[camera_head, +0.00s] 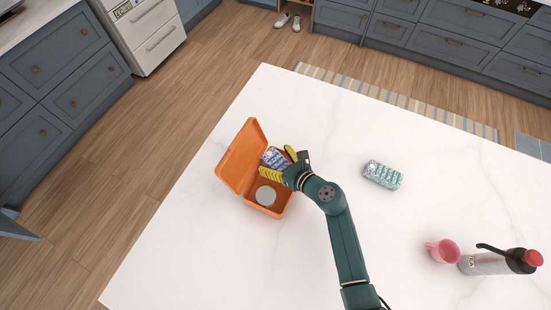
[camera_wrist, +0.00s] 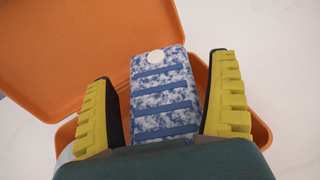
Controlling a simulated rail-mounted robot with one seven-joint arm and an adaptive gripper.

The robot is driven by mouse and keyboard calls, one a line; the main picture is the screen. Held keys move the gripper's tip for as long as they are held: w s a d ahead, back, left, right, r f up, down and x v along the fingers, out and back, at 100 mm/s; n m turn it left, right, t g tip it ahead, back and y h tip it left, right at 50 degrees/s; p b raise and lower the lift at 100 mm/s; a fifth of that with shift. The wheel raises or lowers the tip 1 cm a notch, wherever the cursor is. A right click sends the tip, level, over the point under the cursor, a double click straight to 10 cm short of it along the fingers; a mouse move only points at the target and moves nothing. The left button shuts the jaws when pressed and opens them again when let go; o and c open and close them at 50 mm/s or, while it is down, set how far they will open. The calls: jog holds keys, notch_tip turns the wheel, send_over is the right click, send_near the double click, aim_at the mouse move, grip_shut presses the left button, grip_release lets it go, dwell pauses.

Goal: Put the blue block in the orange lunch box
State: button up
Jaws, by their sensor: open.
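The orange lunch box (camera_head: 236,168) stands open on the white counter, its lid tipped back to the left. The blue block (camera_head: 274,158), mottled blue and white with darker blue bars and a white round spot, is at the back part of the box. My gripper (camera_head: 273,161) is over the box with its yellow fingers spread. In the wrist view the blue block (camera_wrist: 162,95) lies between the two fingers, with a gap on each side. Its near end is hidden by my gripper. I cannot tell whether it rests fully on the box floor.
A pale grey disc (camera_head: 265,196) is in the front part of the box. A green and white block (camera_head: 383,174) lies on the counter to the right. The counter between is clear.

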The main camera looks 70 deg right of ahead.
jog(key=shift+r, duration=0.1)
jog(key=shift+s+a+r+p, duration=0.2)
jog(key=shift+s+r+p, duration=0.3)
jog(key=shift+r, duration=0.25)
jog(key=p+v, duration=0.1)
jog(key=v, duration=1)
jog(key=shift+w, duration=0.1)
